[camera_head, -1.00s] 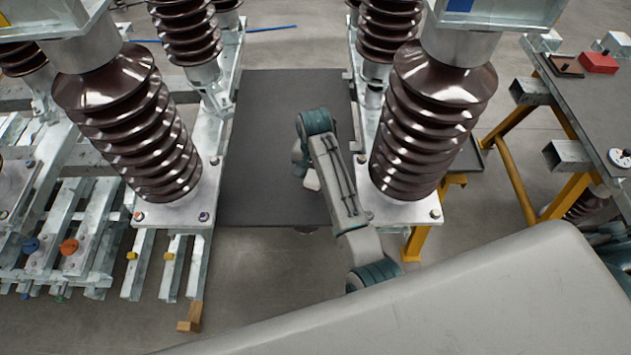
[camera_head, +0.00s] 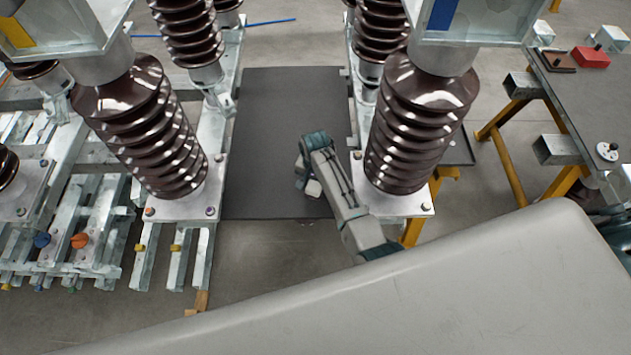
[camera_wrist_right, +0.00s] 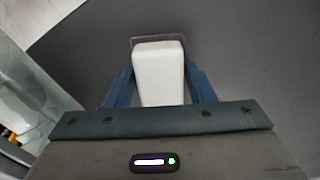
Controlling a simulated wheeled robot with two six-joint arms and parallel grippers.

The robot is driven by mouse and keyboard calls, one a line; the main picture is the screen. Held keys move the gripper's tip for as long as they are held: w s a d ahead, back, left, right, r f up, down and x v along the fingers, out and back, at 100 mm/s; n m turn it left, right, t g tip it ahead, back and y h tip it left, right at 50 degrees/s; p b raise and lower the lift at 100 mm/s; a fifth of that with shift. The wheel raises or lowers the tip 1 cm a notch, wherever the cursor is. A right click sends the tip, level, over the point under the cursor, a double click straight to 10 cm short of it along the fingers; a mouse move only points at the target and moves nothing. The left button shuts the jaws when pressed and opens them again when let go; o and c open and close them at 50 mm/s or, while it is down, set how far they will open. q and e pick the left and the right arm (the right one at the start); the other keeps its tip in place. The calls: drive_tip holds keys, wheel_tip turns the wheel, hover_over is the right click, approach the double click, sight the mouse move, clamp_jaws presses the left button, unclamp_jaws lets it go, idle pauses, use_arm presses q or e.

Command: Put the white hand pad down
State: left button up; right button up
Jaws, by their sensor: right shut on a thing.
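The white hand pad (camera_wrist_right: 158,72) is a pale block with a thin darker plate at its far end. In the right wrist view it sits between the two blue fingers of my right gripper (camera_wrist_right: 158,88), which is shut on it. In the head view the pad (camera_head: 313,188) shows only as a small pale patch beside my right gripper (camera_head: 307,183), over the dark grey mat (camera_head: 270,120). I cannot tell whether the pad touches the mat. My left gripper is not in view.
Brown ribbed insulators stand on both sides of the mat; the near right one (camera_head: 412,130) is close to my right arm, the near left one (camera_head: 150,130) farther off. A bench (camera_head: 590,105) with a red box (camera_head: 590,57) stands at right. The mat's left part is clear.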

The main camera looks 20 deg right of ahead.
sight(315, 183)
drive_tip(key=shift+f, duration=0.15)
drive_tip(key=o, duration=1.1)
drive_tip(key=shift+r, duration=0.25)
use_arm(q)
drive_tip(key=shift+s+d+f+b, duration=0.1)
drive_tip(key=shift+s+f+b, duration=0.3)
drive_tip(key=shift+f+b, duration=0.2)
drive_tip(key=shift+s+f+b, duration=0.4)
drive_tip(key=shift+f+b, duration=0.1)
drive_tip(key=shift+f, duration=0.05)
use_arm(e)
wheel_tip(315, 183, up, 12)
drive_tip(key=shift+f, duration=0.1)
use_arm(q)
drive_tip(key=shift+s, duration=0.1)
